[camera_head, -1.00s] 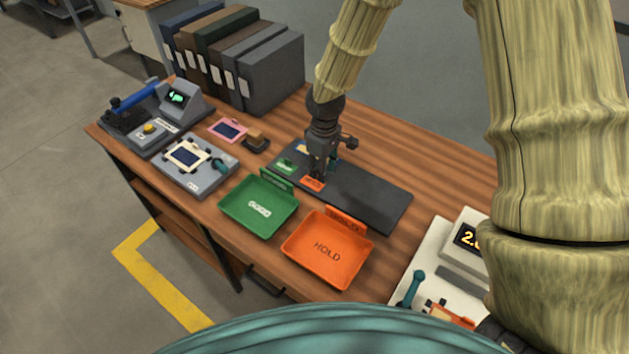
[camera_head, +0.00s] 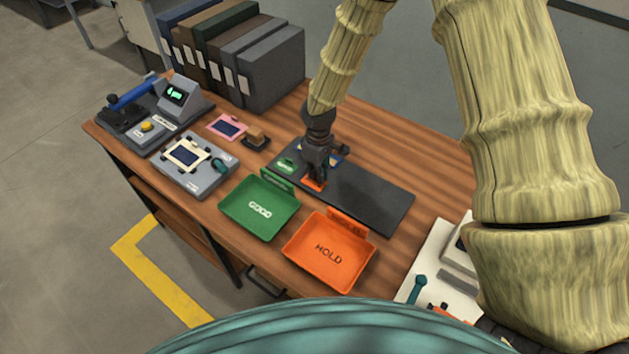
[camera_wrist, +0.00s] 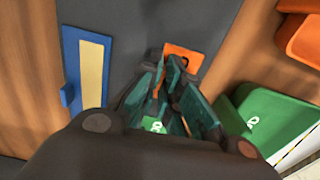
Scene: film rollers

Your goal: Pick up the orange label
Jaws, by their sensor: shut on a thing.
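The orange label (camera_head: 314,186) is at the front edge of the dark mat (camera_head: 375,195). In the wrist view the orange label (camera_wrist: 187,56) shows at and beyond my fingertips. My gripper (camera_head: 318,178) points down over it. In the wrist view my gripper (camera_wrist: 166,78) has its fingers drawn close together, shut on the label's near part, which they partly hide. The label appears to be at mat level; I cannot tell any lift.
A green label (camera_head: 287,165) lies left of the gripper. A blue and yellow piece (camera_wrist: 88,68) lies near it on the mat. The green GOOD tray (camera_head: 259,228) and orange HOLD tray (camera_head: 328,270) stand in front. Binders (camera_head: 270,75) stand at the back left.

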